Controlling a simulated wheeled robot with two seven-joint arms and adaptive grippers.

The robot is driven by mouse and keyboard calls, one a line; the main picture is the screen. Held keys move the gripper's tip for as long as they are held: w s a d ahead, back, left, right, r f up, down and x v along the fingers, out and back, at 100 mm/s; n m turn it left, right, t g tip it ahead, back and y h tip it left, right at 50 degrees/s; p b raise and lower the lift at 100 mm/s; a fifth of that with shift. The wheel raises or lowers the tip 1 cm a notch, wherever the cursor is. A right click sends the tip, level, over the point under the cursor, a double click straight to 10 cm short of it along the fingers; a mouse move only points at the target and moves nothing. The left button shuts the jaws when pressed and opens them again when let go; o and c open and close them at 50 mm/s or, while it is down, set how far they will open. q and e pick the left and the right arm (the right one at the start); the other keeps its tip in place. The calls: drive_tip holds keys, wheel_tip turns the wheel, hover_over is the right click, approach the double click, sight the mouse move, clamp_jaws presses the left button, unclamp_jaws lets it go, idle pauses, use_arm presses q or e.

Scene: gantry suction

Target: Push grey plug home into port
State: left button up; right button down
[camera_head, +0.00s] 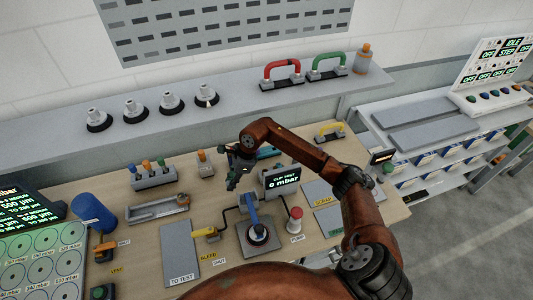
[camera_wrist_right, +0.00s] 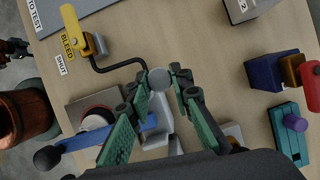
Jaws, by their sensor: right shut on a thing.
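My right gripper (camera_head: 234,178) hangs over the middle of the bench, left of the CLIP TEST display (camera_head: 283,180), which reads 0 mbar. In the right wrist view its green fingers (camera_wrist_right: 160,88) are closed around a small grey round piece, which I take for the grey plug (camera_wrist_right: 159,78). Only the plug's round end shows clearly. A black hose (camera_wrist_right: 122,66) runs from the yellow bleed valve (camera_wrist_right: 82,32) towards the fingertips. The port is not clearly visible, and I cannot tell whether the plug touches it. My left gripper is not in view.
A fixture with a blue lever (camera_head: 252,212) stands close in front of the gripper, with a red-topped pump button (camera_head: 295,214) beside it. A rack of coloured plugs (camera_head: 154,178) and a grey tray (camera_head: 158,209) lie to the left. A shelf (camera_head: 230,85) runs behind.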

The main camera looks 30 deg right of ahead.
drive_tip(key=shift+w+d+m+t+h+p, duration=0.95)
drive_tip(key=shift+w+d+m+t+h, duration=0.7)
drive_tip(key=shift+d+m, duration=5.95)
use_arm(q)
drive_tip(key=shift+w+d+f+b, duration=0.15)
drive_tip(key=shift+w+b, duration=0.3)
drive_tip(key=shift+b, duration=0.35)
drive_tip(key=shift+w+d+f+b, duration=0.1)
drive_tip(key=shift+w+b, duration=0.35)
drive_tip(key=shift+b, duration=0.3)
use_arm(e)
drive_tip(key=shift+w+d+f+n, duration=0.1)
drive_tip(key=shift+d+f+n, duration=0.4)
drive_tip(key=shift+f, duration=0.25)
drive_tip(key=shift+s+d+f+n, duration=0.1)
drive_tip(key=shift+d+f+n, duration=0.4)
drive_tip(key=shift+f, duration=0.2)
drive_tip(key=shift+w+d+f+n, duration=0.1)
drive_tip(key=shift+d+f+n, duration=0.4)
drive_tip(key=shift+f, duration=0.25)
drive_tip(key=shift+f, duration=0.1)
drive_tip(key=shift+f+b, duration=0.8)
drive_tip(key=shift+f, duration=0.2)
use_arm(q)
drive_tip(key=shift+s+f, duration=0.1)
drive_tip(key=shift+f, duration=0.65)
use_arm(e)
drive_tip(key=shift+r, duration=0.15)
